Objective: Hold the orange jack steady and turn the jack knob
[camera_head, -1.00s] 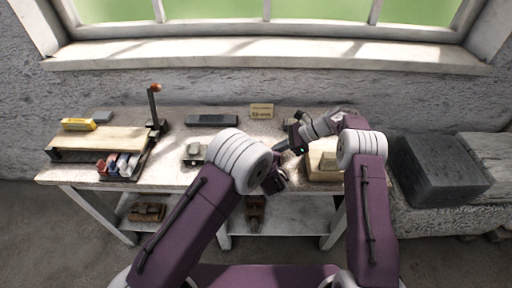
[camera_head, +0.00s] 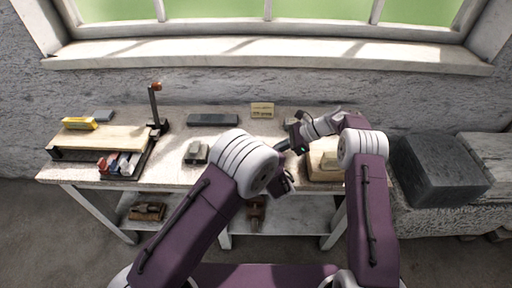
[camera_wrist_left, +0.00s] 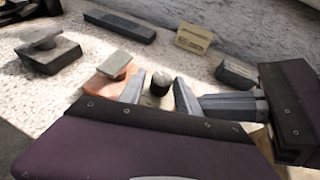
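The orange jack (camera_wrist_left: 105,88) sits on the bench in the left wrist view, with a grey square plate on top. Its dark round knob (camera_wrist_left: 161,80) is on its right. My left gripper (camera_wrist_left: 159,92) is open, its two fingers apart with the knob showing between their tips; contact is not clear. My right gripper (camera_wrist_left: 205,104) reaches in from the right, close beside the left finger; its fingertips are partly hidden and I cannot see its grasp. In the head view my right gripper (camera_head: 284,148) shows at the bench, while my left arm covers the jack.
A dark block with a grey top (camera_wrist_left: 48,50) stands left of the jack. A long dark bar (camera_wrist_left: 120,26) and a tan labelled block (camera_wrist_left: 193,39) lie behind. A small dark block (camera_wrist_left: 236,74) is near my right gripper. A rack (camera_head: 100,140) stands at the bench's left.

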